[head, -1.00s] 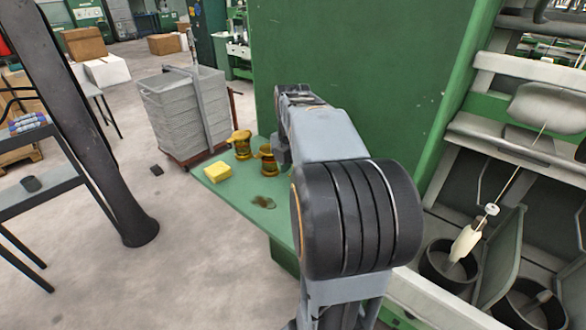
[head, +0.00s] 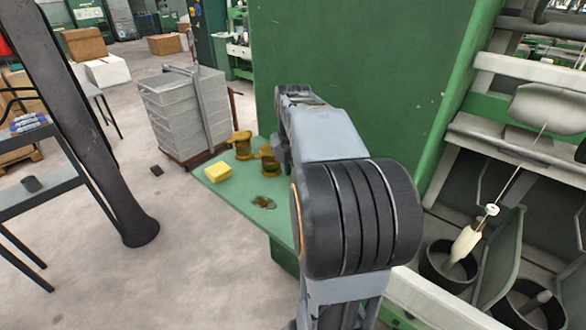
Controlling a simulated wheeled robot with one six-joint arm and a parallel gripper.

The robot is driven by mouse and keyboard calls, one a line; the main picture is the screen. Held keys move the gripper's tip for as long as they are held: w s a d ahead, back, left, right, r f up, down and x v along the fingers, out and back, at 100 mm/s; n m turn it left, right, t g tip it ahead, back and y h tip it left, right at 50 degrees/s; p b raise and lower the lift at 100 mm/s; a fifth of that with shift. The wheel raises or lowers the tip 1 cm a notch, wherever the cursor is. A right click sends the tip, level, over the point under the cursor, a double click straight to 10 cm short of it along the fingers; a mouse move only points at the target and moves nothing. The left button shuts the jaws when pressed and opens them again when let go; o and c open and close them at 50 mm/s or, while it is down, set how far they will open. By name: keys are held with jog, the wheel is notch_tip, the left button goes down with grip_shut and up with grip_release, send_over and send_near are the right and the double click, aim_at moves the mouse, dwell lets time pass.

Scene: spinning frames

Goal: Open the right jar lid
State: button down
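Two amber jars with yellow-brown lids stand on a green table top (head: 225,192). The left jar (head: 243,151) has its lid (head: 240,136) on. The right jar (head: 270,169) stands just right of and nearer than it. Its yellowish lid (head: 264,151) shows at the top and looks slightly shifted left; whether it is clear of the rim is too small to tell. My gripper (head: 281,151) is close to the right side of the right jar, mostly hidden behind my own arm. Its fingertips cannot be made out.
A yellow block (head: 218,171) and a dark, flat brownish item (head: 263,202) lie on the table. A tall green panel (head: 350,80) rises behind my arm. A stack of grey crates (head: 180,115) stands beyond the table.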

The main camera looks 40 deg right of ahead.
jog(key=shift+d+r+y+p, duration=0.25)
jog(key=shift+r+y+p, duration=0.4)
jog(key=shift+p, duration=0.45)
jog(key=shift+w+d+r+p, duration=0.15)
jog(key=shift+r+p, duration=0.45)
jog(key=shift+p, duration=0.25)
jog(key=shift+d+r+p, duration=0.5)
jog(key=shift+r+p, duration=0.25)
jog(key=shift+r, duration=0.05)
jog(key=shift+w+d+r+p, duration=0.15)
jog(key=shift+d+r+p, duration=0.5)
jog(key=shift+d+p, duration=0.2)
jog(key=shift+d+r, duration=0.15)
jog(key=shift+d, duration=0.3)
jog(key=shift+f, duration=0.2)
